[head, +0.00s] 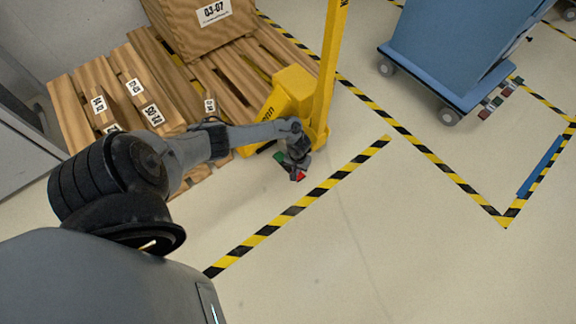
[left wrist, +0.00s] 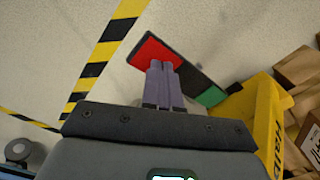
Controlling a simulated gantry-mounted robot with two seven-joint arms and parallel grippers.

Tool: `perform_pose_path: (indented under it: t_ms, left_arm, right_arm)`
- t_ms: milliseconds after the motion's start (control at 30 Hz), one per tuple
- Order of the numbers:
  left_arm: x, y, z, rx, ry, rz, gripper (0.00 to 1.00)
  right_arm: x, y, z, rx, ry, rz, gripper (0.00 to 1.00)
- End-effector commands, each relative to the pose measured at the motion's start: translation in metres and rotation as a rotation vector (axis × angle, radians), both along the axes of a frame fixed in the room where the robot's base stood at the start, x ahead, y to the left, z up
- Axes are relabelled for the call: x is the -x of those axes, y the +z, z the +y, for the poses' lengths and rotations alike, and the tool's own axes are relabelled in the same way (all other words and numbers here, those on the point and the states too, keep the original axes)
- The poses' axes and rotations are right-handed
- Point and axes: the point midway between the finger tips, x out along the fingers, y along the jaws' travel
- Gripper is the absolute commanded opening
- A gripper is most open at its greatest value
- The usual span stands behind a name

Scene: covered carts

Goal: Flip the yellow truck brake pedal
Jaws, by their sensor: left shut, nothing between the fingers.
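The yellow truck (head: 296,90) stands by the wooden pallet in the head view, and its yellow body (left wrist: 262,115) fills part of the right side of the left wrist view. Its brake pedal (head: 299,177) is a flat bar low at the truck's near end, partly covered by my gripper. In the left wrist view the pedal (left wrist: 196,77) has a red end, a dark middle and a green end. My left gripper (head: 295,165) is shut and empty. Its fingertips (left wrist: 160,66) overlap the red end; I cannot tell if they touch. My right gripper is not in view.
The pallet (head: 80,110) carries a wooden crate (head: 205,30). A blue covered cart (head: 450,50) with its own red and green pedals (head: 497,100) stands at the upper right. Yellow-black tape (head: 300,205) marks the floor. The floor right of the truck is clear.

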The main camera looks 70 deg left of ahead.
Motion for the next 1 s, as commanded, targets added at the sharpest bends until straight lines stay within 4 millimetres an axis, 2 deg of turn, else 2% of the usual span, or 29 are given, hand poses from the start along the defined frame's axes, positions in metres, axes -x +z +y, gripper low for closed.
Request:
perform_pose_path:
  t_ms: [1000]
  left_arm:
    - [0.001,-0.017,0.0,-0.001,0.001,0.002,0.0]
  right_arm:
    - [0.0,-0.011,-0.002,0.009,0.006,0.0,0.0]
